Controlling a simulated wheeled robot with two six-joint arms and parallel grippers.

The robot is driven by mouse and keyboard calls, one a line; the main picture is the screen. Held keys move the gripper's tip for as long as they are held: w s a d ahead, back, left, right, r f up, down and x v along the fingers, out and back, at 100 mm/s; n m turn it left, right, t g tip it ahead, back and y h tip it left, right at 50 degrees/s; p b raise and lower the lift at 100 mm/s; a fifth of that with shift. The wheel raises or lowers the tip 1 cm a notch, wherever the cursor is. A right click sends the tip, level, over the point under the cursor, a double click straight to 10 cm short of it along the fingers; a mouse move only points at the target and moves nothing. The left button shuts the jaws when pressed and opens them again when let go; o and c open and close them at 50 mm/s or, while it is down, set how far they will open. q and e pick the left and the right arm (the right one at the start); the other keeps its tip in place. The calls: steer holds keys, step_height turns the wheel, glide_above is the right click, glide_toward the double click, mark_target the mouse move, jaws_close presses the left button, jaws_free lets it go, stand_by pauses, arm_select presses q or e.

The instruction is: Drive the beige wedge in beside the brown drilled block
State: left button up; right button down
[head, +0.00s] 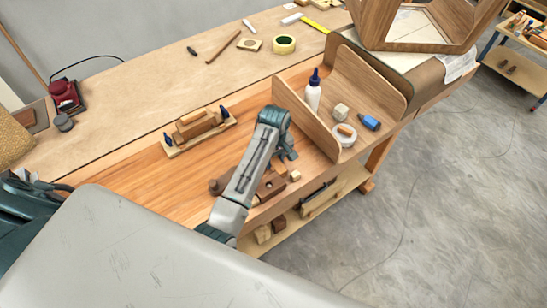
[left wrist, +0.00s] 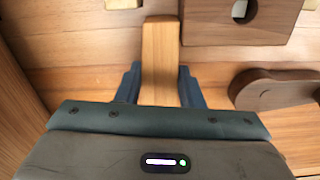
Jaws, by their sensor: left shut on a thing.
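My left gripper (left wrist: 160,85) is shut on the beige wedge (left wrist: 160,50), a pale wooden bar that points away from the gripper in the left wrist view. The brown drilled block (left wrist: 215,28), with a round hole, lies just right of the wedge's far end. Whether wedge and block touch, I cannot tell. In the head view the left gripper (head: 285,150) is partly hidden by its own arm, over the workbench. The drilled block (head: 272,186) shows beside the arm there, and I cannot make out the wedge. My right gripper is not in view.
A brown round-ended piece (left wrist: 275,88) lies right of the gripper. A small pale block (head: 295,175) sits near the bench's front edge. An upright wooden panel (head: 305,118) stands to the right, with a glue bottle (head: 313,92) behind it. A clamped assembly (head: 198,128) lies left.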

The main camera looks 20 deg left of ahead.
arm_select(q)
steer(key=shift+s+d, duration=0.1)
stand_by(0.3)
steer(key=shift+s+d, duration=0.3)
steer(key=shift+d, duration=0.15)
steer(key=shift+f, duration=0.15)
stand_by(0.3)
steer(key=o, duration=1.1)
